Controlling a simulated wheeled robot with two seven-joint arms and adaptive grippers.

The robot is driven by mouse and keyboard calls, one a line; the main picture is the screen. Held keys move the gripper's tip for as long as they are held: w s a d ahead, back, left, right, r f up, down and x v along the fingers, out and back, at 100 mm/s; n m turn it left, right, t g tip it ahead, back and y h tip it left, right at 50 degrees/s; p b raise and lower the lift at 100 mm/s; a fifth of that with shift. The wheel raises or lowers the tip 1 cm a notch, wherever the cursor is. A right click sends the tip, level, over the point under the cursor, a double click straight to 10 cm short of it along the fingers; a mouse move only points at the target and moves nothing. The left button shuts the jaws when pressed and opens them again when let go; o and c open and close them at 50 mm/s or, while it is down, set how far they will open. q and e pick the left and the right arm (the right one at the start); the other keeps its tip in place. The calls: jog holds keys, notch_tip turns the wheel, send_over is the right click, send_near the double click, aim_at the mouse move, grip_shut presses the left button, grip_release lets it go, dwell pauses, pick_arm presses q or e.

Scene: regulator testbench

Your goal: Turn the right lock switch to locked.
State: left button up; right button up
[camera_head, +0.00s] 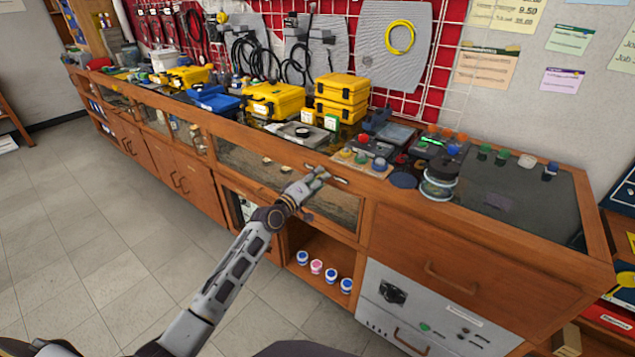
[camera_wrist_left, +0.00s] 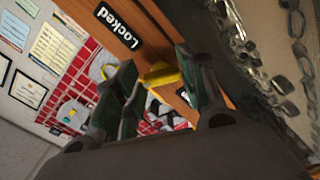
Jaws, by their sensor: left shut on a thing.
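My left gripper (camera_head: 318,176) is at the wooden front rail of the long workbench, below the counter edge. The left wrist view shows its two dark green fingers (camera_wrist_left: 156,80) on either side of a yellow lock switch (camera_wrist_left: 161,75), shut on it. A black label reading "Locked" (camera_wrist_left: 119,27) sits on the orange wood close to the switch. In the head view the gripper hides the switch. I cannot tell exactly which way the switch points. My right gripper is in neither view.
The counter above holds yellow cases (camera_head: 275,99), a blue case (camera_head: 214,98), colored knobs and a round glass container (camera_head: 438,183). Several small jars (camera_head: 317,267) stand on the open shelf below. Grey drawers (camera_head: 428,318) are at lower right. The tiled floor at left is clear.

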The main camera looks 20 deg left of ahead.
pick_arm(q)
jog(key=shift+f+m, duration=0.25)
jog(key=shift+m, duration=1.55)
jog(key=o, duration=1)
jog(key=v, duration=1.2)
jog(key=shift+r, duration=0.15)
